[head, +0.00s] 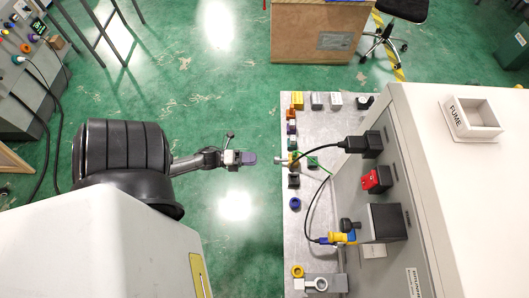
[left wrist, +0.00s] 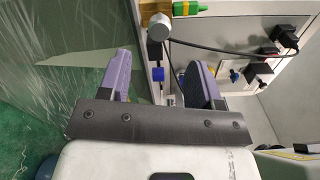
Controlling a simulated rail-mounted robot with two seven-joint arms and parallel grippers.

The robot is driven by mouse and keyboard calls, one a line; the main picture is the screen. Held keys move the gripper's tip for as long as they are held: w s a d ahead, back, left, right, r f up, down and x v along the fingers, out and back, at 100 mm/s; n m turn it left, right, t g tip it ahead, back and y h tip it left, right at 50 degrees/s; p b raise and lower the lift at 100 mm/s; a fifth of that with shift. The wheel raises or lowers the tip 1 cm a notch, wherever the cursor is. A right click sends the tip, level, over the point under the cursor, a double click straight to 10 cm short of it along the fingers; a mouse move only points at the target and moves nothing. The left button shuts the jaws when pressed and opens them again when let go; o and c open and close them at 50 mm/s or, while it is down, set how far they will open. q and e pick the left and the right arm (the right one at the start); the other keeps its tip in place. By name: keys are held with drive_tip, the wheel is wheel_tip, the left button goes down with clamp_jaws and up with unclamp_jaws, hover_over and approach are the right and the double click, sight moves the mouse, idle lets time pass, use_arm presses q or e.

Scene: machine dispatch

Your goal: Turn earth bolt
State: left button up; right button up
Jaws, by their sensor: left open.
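The earth bolt (head: 280,160) is a silver round-headed piece sticking out leftward from a brass block at the left edge of the grey bench. A green plug with a green lead sits beside it. In the left wrist view the bolt head (left wrist: 155,27) shows above the gap between my fingers, near the brass block (left wrist: 155,6) and green plug (left wrist: 188,8). My left gripper (head: 248,157) is open and empty, with purple finger pads. It is left of the bolt, roughly level with it in the picture, and apart from it. The fingers (left wrist: 160,85) also show in the wrist view. My right gripper is out of view.
The grey bench (head: 318,234) carries small coloured blocks along its left edge. A white machine cabinet (head: 450,190) with black cables, a red switch (head: 376,180) and a yellow-blue plug (head: 340,238) stands right.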

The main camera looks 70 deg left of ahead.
use_arm(q)
drive_tip(key=shift+v, duration=2.65)
drive_tip(key=shift+c, duration=0.4)
